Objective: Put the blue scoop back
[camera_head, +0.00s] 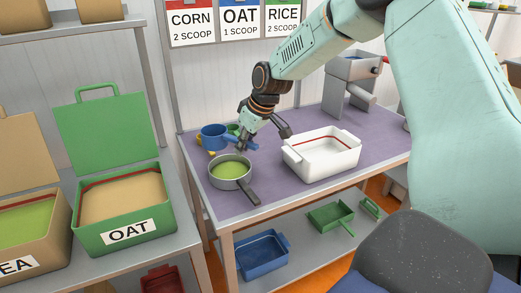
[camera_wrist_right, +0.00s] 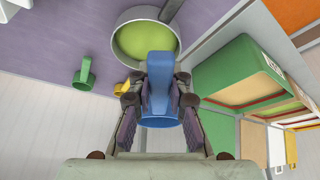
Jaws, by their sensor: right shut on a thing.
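The blue scoop (camera_head: 213,136) is at the back left of the purple table (camera_head: 285,190), behind the grey pot. In the right wrist view, my right gripper (camera_wrist_right: 160,105) is shut on the scoop's handle (camera_wrist_right: 159,75), with the blue cup (camera_wrist_right: 160,121) between the fingers. I cannot tell whether the scoop touches the table. A green scoop (camera_head: 233,129) stands just behind it, and a yellow scoop (camera_head: 211,153) shows partly beside it. My left gripper is not in view.
A grey pot (camera_head: 246,184) with green contents stands close in front of the scoop. A white red-lined container (camera_head: 325,166) is to the right, with a grey machine (camera_head: 350,87) behind. Open green OAT bin (camera_head: 158,205) is at left.

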